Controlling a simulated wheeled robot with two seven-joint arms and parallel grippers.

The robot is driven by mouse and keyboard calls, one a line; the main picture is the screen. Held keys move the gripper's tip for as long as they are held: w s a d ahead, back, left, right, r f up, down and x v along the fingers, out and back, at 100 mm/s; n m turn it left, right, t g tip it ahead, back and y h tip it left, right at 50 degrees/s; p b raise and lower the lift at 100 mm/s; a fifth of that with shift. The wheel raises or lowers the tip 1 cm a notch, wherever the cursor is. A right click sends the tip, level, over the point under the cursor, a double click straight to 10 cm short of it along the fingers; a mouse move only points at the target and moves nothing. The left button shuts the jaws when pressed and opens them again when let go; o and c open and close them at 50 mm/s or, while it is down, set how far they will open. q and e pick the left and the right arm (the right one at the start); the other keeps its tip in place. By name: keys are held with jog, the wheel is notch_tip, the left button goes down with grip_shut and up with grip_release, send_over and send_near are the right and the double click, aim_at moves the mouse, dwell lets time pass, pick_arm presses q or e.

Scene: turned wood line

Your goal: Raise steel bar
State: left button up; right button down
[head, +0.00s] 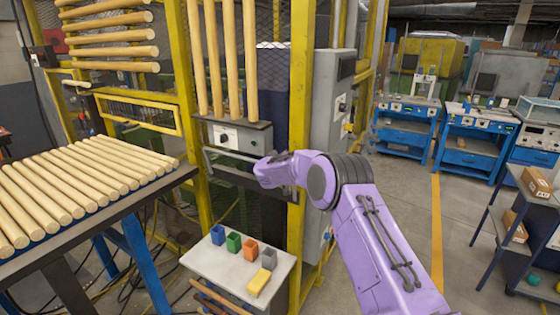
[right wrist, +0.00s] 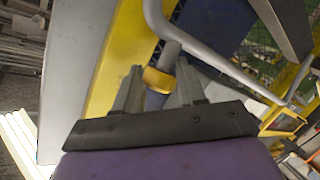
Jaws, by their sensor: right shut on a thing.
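The steel bar (head: 232,156) is a bent grey rail across the front of the yellow-framed machine, below the upright wooden rods. It also crosses the right wrist view (right wrist: 225,65), with a curved bend at upper left. My right gripper (right wrist: 158,88) is at the bar; its two fingers are on either side of a short grip with a yellow collar (right wrist: 158,79), which seems joined to the bar. The gripper is shut on this grip. In the head view my purple right arm reaches the bar's right end and hides the fingers. My left gripper is out of view.
A dark table (head: 105,213) with a row of wooden rods stands at left. A small white table (head: 208,262) with coloured blocks is below the bar. A yellow post (head: 301,80) and grey cabinet (head: 333,100) stand close to my arm.

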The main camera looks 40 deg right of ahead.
jog(key=shift+f, duration=0.15)
jog(key=c, duration=0.7)
grip_release()
jog(key=shift+s, duration=0.15)
jog(key=shift+c, duration=0.2)
jog(key=shift+a, duration=0.1)
jog(key=shift+s+a+b, duration=0.15)
jog(key=shift+a+b, duration=0.25)
jog(key=shift+a, duration=0.1)
jog(key=b+v, duration=0.3)
jog(key=v, duration=0.6)
jog(key=shift+s+r, duration=0.3)
jog(key=shift+r, duration=0.05)
